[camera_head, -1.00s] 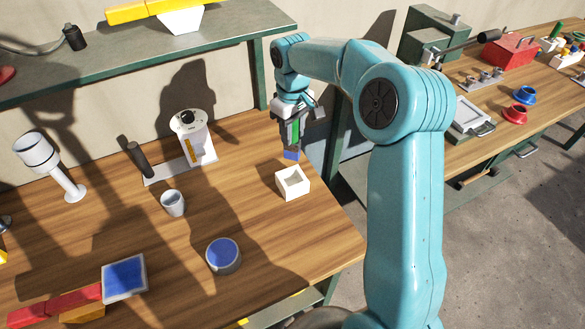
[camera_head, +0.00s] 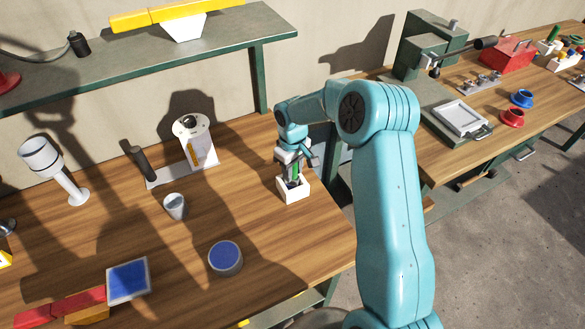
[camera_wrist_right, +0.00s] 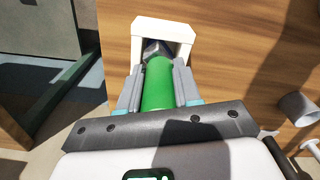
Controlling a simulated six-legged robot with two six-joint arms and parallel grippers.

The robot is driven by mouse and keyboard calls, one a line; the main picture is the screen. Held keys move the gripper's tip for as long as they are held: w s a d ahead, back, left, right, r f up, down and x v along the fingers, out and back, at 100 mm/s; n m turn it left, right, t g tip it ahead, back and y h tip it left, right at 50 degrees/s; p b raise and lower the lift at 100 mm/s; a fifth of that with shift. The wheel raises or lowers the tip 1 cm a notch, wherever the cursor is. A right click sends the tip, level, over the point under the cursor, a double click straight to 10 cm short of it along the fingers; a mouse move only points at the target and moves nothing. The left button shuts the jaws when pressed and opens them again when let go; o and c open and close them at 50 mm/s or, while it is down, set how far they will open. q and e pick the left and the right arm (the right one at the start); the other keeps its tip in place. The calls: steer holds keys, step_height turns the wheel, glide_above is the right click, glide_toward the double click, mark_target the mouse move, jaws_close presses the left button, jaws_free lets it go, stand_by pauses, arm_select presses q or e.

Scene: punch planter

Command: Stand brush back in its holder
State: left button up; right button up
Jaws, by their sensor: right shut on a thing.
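The brush (camera_wrist_right: 158,85) has a green handle, and my right gripper (camera_wrist_right: 158,95) is shut on it. In the head view the brush (camera_head: 294,182) is upright, with its lower end inside the mouth of the white square holder (camera_head: 294,194). The wrist view shows the holder (camera_wrist_right: 137,35) around the brush's far end, where a dark blue-grey part shows. My right gripper (camera_head: 293,180) is just above the holder's opening. Whether the brush touches the holder's bottom is hidden. My left gripper is not in view.
A grey cup (camera_head: 175,206) and a round blue-topped dish (camera_head: 225,258) stand left of the holder. A white stand (camera_head: 195,148) is behind them. The table's right edge is close to the holder. Bare wood lies in front of it.

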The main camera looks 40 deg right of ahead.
steer(key=shift+f, duration=0.15)
steer(key=o, duration=1.1)
steer(key=shift+c, duration=0.2)
steer(key=shift+r, duration=0.4)
step_height(320, 180, up, 11)
steer(key=shift+r+b, duration=0.15)
steer(key=shift+b, duration=0.95)
steer(key=shift+r, duration=0.2)
steer(key=shift+f, duration=0.1)
